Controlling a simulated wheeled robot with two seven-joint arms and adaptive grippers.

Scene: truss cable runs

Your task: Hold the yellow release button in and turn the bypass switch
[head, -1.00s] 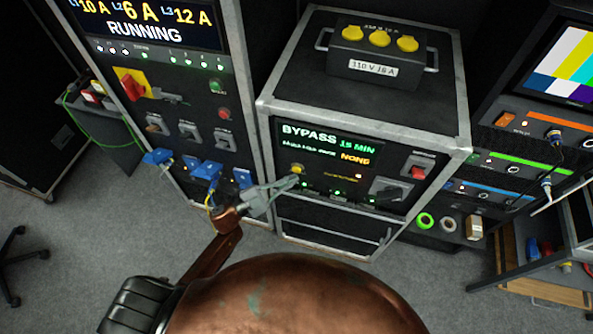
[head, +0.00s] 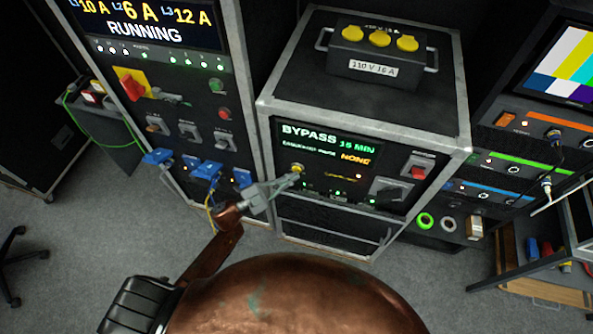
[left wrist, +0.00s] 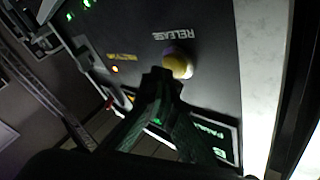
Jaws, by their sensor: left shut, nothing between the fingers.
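The yellow release button (head: 298,168) sits at the left of the bypass panel, under its lit display. The left wrist view shows it as a round yellow cap (left wrist: 178,62) beside the word RELEASE. My left gripper (head: 294,178) is shut and empty, its tips right at the button's lower edge. In the left wrist view the fingertips (left wrist: 160,76) overlap the near edge of the cap; I cannot tell whether they touch or press it. My right gripper is out of view.
The display (head: 328,145) reads BYPASS 15 MIN and NONE. Blue plugs with cables (head: 207,170) stick out from the left cabinet near my left arm. A box with yellow sockets (head: 376,62) stands on top.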

